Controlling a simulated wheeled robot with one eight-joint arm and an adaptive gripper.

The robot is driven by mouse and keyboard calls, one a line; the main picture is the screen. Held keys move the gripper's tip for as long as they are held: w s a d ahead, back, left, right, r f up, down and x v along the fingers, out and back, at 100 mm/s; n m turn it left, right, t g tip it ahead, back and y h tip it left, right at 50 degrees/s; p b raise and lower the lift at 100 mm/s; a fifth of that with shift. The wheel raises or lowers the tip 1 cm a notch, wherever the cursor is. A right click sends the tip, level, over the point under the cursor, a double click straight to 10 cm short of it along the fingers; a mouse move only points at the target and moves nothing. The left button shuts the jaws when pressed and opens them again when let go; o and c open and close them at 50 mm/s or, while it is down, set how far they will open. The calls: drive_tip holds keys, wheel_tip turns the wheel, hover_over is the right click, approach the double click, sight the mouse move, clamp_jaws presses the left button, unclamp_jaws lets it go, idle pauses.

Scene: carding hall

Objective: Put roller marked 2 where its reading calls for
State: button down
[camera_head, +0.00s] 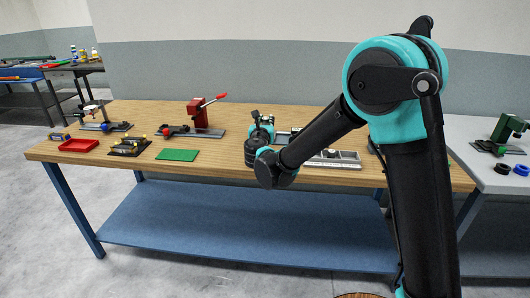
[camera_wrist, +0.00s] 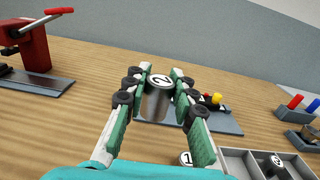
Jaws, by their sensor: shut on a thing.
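The roller marked 2 (camera_wrist: 157,104) is a grey metal cylinder with a white disc bearing a black 2 on its end. My gripper (camera_wrist: 160,84) is shut on it, with a green-padded finger on each side. A grey plate (camera_wrist: 228,124) with a yellow knob lies just behind and right of the roller; I cannot tell whether the roller touches it. In the head view my gripper (camera_head: 262,122) is over the middle of the wooden bench, and I cannot make out the roller there. No reading is legible.
A red-levered press (camera_head: 197,112), green mat (camera_head: 177,155), red tray (camera_head: 80,146) and black fixture (camera_head: 130,147) stand left.

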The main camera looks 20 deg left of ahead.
wheel_tip(320, 180, down, 13)
drive_tip(key=shift+f, duration=0.1)
idle(0.4)
drive_tip(key=c, duration=1.3)
unclamp_jaws()
drive_tip(key=shift+f, duration=0.1)
drive_tip(key=shift+o, duration=0.2)
drive_tip(key=shift+r, duration=0.2)
drive_tip(key=v, duration=1.2)
drive_tip(key=shift+f, duration=0.1)
